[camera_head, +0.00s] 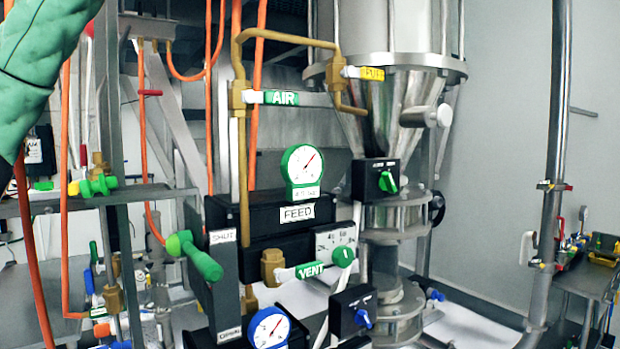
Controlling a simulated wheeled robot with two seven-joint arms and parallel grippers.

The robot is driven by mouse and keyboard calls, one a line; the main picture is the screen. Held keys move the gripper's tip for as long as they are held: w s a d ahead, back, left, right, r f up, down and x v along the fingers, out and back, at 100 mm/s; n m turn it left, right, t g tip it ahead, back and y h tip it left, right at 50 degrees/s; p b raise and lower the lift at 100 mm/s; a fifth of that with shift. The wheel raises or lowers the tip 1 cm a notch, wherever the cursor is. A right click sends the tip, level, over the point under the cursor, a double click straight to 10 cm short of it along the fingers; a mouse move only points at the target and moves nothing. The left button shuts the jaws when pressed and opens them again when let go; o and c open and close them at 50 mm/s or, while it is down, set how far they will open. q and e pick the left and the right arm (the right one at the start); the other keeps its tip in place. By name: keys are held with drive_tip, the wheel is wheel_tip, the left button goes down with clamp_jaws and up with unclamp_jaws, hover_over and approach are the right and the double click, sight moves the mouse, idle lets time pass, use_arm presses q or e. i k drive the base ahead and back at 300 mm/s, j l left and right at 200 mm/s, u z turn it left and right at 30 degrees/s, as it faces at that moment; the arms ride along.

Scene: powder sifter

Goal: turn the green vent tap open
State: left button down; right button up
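The vent tap has a brass body (272,266) and a white lever with a green VENT label (309,270). It sits in front of the lower part of the black FEED box, left of the steel cone's lower pipe. A green arm link of mine comes in at the top left corner, far from the tap. No fingers of the left or right gripper show.
An AIR tap (281,98) and a yellow-labelled PUFF tap (372,73) are above. A white-faced gauge with a green rim (301,165) and a blue-rimmed gauge (269,330) flank the vent tap vertically. A green-ended handle (203,262) projects at left. Orange hoses hang at left.

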sight(309, 269)
drive_tip(key=k+j, duration=0.15)
drive_tip(key=j, duration=0.2)
drive_tip(key=k+j, duration=0.2)
drive_tip(key=j, duration=0.2)
drive_tip(key=k+j, duration=0.15)
drive_tip(key=j, duration=0.2)
drive_tip(key=k+j, duration=0.15)
drive_tip(key=j, duration=0.2)
drive_tip(key=k+j, duration=0.15)
drive_tip(key=j, duration=0.25)
drive_tip(key=k+j, duration=0.2)
drive_tip(key=j, duration=0.15)
